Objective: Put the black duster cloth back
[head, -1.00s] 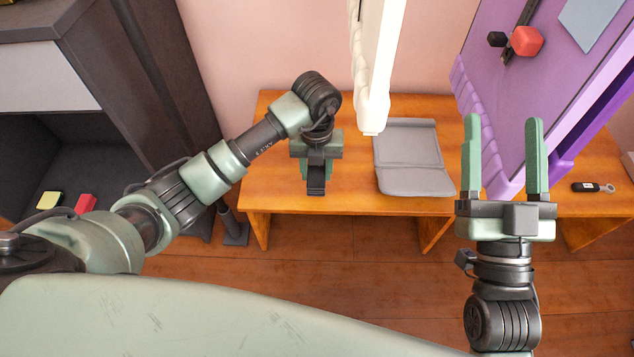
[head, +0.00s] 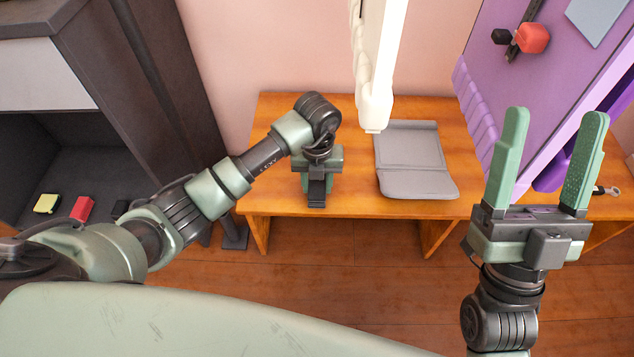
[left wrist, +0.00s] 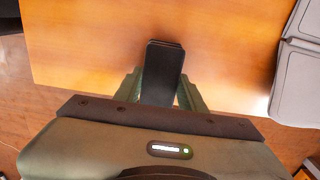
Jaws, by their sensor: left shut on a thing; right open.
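A black folded block, which looks like the black duster cloth (left wrist: 162,70), sits between the green fingers of my left gripper (left wrist: 160,85) in the left wrist view. The gripper is shut on it. In the head view my left gripper (head: 318,165) points down over the left part of the orange wooden table (head: 270,190), with the black cloth (head: 317,191) showing near the table's front edge. I cannot tell whether the cloth touches the tabletop. My right gripper (head: 553,118) is open and empty at the right, in front of the purple panel.
A grey folded pad (head: 410,150) lies right of my left gripper. A white board (head: 378,70) hangs above the table, and a purple panel (head: 540,80) stands at right. A dark cabinet (head: 40,150) at left holds a yellow block (head: 47,203), a red block (head: 83,208) and a dark item (head: 121,207).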

